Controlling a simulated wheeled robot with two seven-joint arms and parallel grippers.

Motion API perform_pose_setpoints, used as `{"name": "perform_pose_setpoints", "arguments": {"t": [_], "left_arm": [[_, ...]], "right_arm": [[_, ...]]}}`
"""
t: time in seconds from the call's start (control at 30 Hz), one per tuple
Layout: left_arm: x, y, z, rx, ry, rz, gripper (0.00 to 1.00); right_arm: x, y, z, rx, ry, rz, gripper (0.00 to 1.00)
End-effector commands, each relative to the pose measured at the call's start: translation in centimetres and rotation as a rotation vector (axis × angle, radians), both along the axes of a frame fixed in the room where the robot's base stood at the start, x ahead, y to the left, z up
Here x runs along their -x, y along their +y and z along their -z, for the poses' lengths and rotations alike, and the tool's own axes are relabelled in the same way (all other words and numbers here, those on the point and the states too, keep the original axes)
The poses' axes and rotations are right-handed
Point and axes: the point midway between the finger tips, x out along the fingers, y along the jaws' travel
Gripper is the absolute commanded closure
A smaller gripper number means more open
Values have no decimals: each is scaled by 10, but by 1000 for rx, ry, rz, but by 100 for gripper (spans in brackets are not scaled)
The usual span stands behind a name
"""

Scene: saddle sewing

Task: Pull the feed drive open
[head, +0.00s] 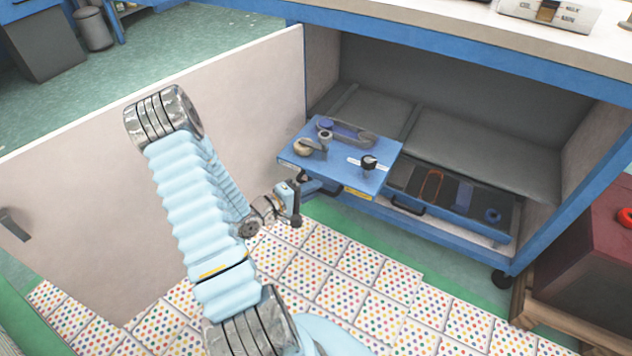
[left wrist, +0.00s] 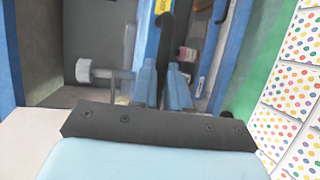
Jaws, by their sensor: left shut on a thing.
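The feed drive looks like the blue tray (head: 345,172) with a crank, a knob and small fittings on top, at the left of the open cabinet. It sticks out farther than the tray to its right. My left gripper (head: 296,205) is at its front edge. In the left wrist view the gripper (left wrist: 163,92) is shut on a dark handle (left wrist: 168,40) that runs between its fingers. The tray's blue edge (left wrist: 146,40) shows beside it. My right gripper is out of view.
A second tray (head: 466,212) with a black handle (head: 407,207) and several tools is in the cabinet. The large cabinet door (head: 200,100) stands open at the left. A dark red box (head: 595,265) is at the right. The dotted floor mat (head: 370,295) in front is clear apart from my arm.

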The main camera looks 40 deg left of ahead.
Motion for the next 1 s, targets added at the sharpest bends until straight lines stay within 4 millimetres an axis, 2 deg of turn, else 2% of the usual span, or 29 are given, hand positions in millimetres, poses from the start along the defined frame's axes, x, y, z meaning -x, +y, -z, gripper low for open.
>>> {"name": "perform_pose_setpoints", "arguments": {"t": [0.37, 0.4, 0.53, 0.83, 1.0], "left_arm": [[2, 0, 1, 0, 2, 1, 100], [2, 0, 1, 0, 2, 1, 79], [2, 0, 1, 0, 2, 1, 61], [3, 0, 0, 0, 1, 0, 61], [23, 4, -3, -1, 3, -3, 61]], "right_arm": [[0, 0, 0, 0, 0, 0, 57], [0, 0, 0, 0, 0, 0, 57], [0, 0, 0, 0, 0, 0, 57], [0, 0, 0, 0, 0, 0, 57], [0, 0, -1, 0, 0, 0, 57]]}}
